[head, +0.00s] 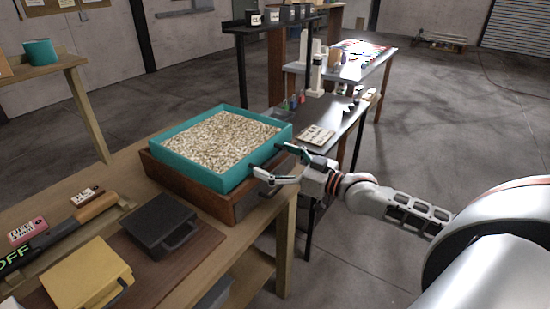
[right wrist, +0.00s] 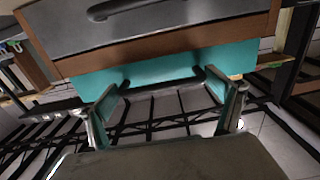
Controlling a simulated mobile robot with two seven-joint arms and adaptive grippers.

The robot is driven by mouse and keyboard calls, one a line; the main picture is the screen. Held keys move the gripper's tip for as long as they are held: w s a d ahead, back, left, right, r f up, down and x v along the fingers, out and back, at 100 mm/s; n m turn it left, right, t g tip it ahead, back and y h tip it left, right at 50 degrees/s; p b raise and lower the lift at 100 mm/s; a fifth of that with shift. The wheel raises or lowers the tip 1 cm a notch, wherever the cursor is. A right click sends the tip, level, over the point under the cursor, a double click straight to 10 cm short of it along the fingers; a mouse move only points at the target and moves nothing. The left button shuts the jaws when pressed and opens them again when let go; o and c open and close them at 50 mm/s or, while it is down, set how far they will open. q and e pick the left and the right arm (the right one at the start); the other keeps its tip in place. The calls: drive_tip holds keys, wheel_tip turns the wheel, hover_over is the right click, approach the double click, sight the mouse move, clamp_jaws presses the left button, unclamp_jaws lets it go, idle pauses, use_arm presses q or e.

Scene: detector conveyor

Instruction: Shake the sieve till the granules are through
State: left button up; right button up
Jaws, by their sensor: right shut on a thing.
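The sieve (head: 211,176) is a teal square frame at the right end of the wooden bench. It is filled nearly to the rim with pale granules (head: 222,140). It sits on a brown wooden box (head: 180,182); I cannot tell whether it touches the box all round. My right gripper (head: 278,163) is at the sieve's right side, its fingers spread around the dark handle there and shut on it. In the right wrist view, the teal wall (right wrist: 150,72) shows between the fingers (right wrist: 165,95). What lies inside the box is hidden. My left gripper is not in view.
A black case (head: 160,224) and a yellow case (head: 87,275) lie on the bench in front of the sieve. A pink label card (head: 27,231) is at the left. Behind stands a narrow dark table (head: 345,118) with bottles. The floor at right is open.

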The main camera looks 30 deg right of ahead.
drive_tip(key=shift+w, duration=0.15)
drive_tip(key=o, duration=1.3)
drive_tip(key=shift+s+d+f, duration=0.1)
drive_tip(key=shift+s+d, duration=0.15)
drive_tip(key=shift+s, duration=0.35)
drive_tip(key=v, duration=1)
drive_tip(key=shift+s+d, duration=0.2)
drive_tip(key=shift+s, duration=0.1)
